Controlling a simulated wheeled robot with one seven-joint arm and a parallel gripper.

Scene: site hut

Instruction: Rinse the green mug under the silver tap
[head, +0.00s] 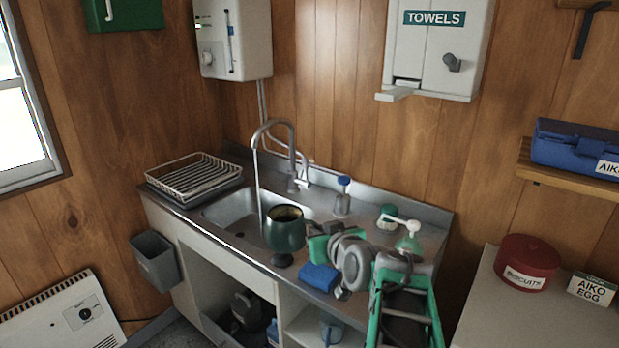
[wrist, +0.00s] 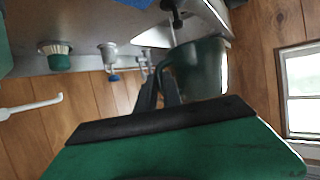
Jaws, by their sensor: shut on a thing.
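The dark green mug (head: 285,229) is held roughly upright, mouth up, over the right front part of the sink basin (head: 226,208). The inside of its rim looks brownish. My gripper is shut on the mug's handle side; its dark fingers (wrist: 166,92) show beside the mug (wrist: 205,66) in the wrist view. In the head view the fingertips are mostly hidden by the mug and my green and grey arm. The silver tap (head: 291,150) is running. Its thin water stream (head: 258,187) falls into the basin to the left of the mug, apart from it.
A wire dish rack (head: 193,176) stands left of the basin. A blue cloth or sponge (head: 320,277) lies on the counter's front edge. A blue-topped bottle (head: 342,196), a green-and-white scrubbing brush (head: 389,216) and a pump bottle (head: 409,240) stand to the right.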

